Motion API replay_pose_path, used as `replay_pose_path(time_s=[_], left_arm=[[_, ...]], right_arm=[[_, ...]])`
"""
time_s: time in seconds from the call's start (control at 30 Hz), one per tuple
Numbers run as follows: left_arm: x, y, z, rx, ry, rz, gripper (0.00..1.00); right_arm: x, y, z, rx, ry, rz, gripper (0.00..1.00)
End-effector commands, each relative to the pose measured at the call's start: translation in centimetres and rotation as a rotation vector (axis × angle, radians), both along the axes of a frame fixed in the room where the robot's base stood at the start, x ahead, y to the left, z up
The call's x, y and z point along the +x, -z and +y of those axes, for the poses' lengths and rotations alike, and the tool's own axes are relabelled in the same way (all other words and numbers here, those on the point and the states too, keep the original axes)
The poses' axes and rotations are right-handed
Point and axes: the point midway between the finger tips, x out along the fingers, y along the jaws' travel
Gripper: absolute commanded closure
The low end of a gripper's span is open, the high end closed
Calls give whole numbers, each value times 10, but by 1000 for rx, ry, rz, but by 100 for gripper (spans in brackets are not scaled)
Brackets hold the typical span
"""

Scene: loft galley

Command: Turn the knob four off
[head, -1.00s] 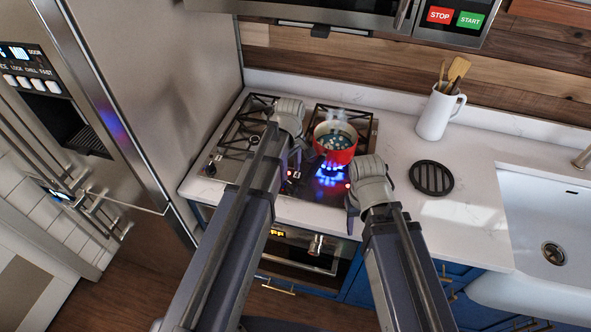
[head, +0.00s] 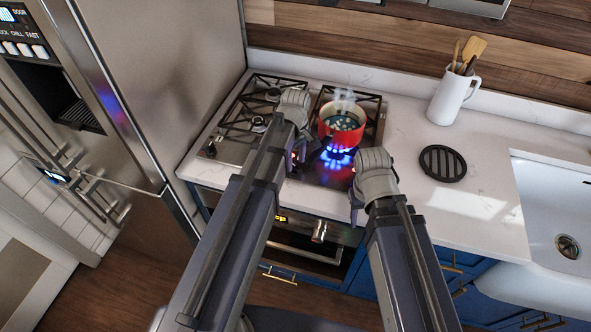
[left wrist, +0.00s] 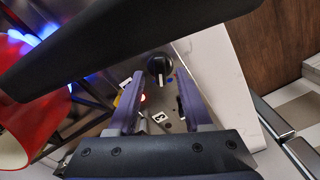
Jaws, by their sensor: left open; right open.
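A black stove knob (left wrist: 159,67) with a white pointer line shows between the fingers in the left wrist view. A small numbered label (left wrist: 159,117) and a red light (left wrist: 143,97) are near it; I cannot read the number surely. My left gripper (left wrist: 158,95) is open around the line of the knob, and I cannot tell whether it touches. In the head view my left gripper (head: 299,157) is over the cooktop's front, its arm hiding most knobs. My right gripper (head: 355,208) is open at the cooktop's front right edge. Blue flames (head: 338,158) burn on the front right.
A steaming red pot (head: 342,122) stands on the right side of the cooktop (head: 228,146), close to my left gripper. A black round trivet (head: 443,163) and a white utensil jug (head: 452,95) are on the counter. The fridge (head: 190,60) stands left; the sink (head: 555,215) is right.

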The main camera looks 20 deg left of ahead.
Motion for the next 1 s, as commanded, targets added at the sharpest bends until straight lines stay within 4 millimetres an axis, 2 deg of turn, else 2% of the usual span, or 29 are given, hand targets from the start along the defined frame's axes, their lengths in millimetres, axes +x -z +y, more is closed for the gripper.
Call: replay_pose_path(time_s=[0.03, 0.1, 0.47, 0.9, 1.0], left_arm=[[0, 11, 0, 0, 0, 0, 50], [0, 16, 0, 0, 0, 0, 50], [0, 17, 0, 0, 0, 0, 50], [0, 17, 0, 0, 0, 0, 100], [0, 17, 0, 0, 0, 0, 100]], right_arm=[[0, 11, 0, 0, 0, 0, 50], [0, 16, 0, 0, 1, 0, 50], [0, 17, 0, 0, 1, 0, 50], [0, 18, 0, 0, 1, 0, 50], [0, 18, 0, 0, 1, 0, 50]])
